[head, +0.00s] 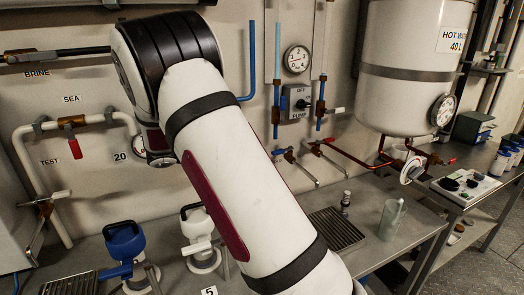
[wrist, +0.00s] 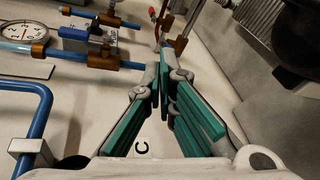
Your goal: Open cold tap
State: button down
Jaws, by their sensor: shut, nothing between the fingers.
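I see no readable label for a cold tap. In the head view two taps stand below the pump box: a left one (head: 283,152) on a pipe with a light-blue section, and a right one (head: 315,148). My gripper (wrist: 160,72) shows in the wrist view with its teal-padded fingers together and nothing between them. Its tips overlap the end of the nearer pipe with brass fittings (wrist: 101,58), so contact cannot be told. A red-handled fitting (wrist: 153,14) lies beyond the tips. In the head view my gripper is hidden behind my arm.
A blue bent pipe (wrist: 42,105) and a pressure gauge (wrist: 22,36) are at the wrist view's left. A white tank (head: 412,75), a counter (head: 370,190) and a clear beaker (head: 391,220) are on the right.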

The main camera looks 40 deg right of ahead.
aim_at(283, 151)
jog(key=w+d+f+t+h, duration=0.3)
jog(key=w+f+t, duration=0.2)
jog(key=w+f, duration=0.15)
jog(key=w+d, duration=0.2)
jog(key=d, duration=0.8)
jog(key=shift+s+a+r+p, duration=0.2)
jog(key=shift+s+p, duration=0.3)
jog(key=shift+s, duration=0.4)
jog(key=shift+s+a+r+p, duration=0.1)
jog(key=shift+s+a+p, duration=0.3)
jog(key=shift+s, duration=0.5)
jog(key=shift+d, duration=0.1)
